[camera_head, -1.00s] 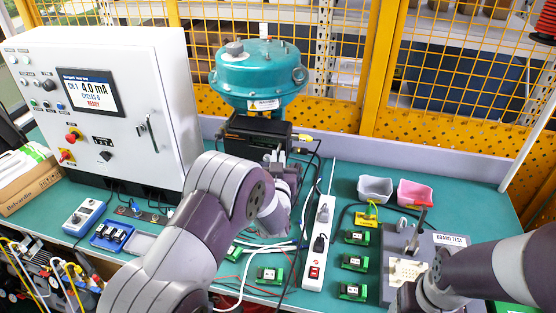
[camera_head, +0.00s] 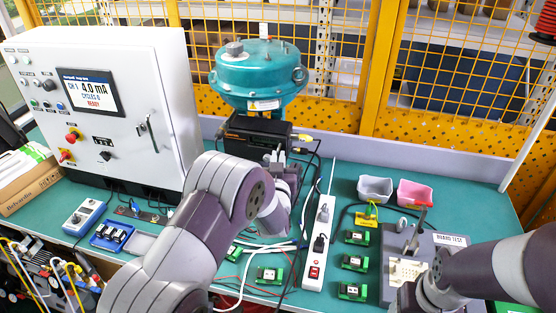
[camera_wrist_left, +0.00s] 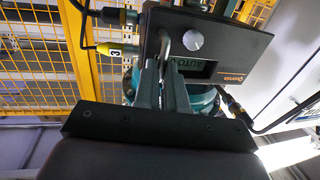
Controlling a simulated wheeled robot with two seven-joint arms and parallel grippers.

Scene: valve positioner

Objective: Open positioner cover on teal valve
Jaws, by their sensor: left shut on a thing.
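The teal valve (camera_head: 260,75) stands at the back of the bench. Its black positioner box (camera_head: 245,137) sits below the round top. In the left wrist view the positioner cover (camera_wrist_left: 225,42) fills the upper middle, with a pale knob, a small display and a metal handle (camera_wrist_left: 165,45). The cover looks closed against the box. My left gripper (camera_head: 274,157) is at the front of the positioner. In the left wrist view its fingers (camera_wrist_left: 168,80) are shut on the handle; the exact contact is partly hidden. My right arm comes in from the right; its fingers cannot be made out.
A white control cabinet (camera_head: 105,100) stands at the left. A white power strip (camera_head: 318,240), green boards (camera_head: 355,262), two small bins (camera_head: 415,193) and a board test fixture (camera_head: 450,240) occupy the right half. Cables run beside the positioner. Yellow mesh closes the back.

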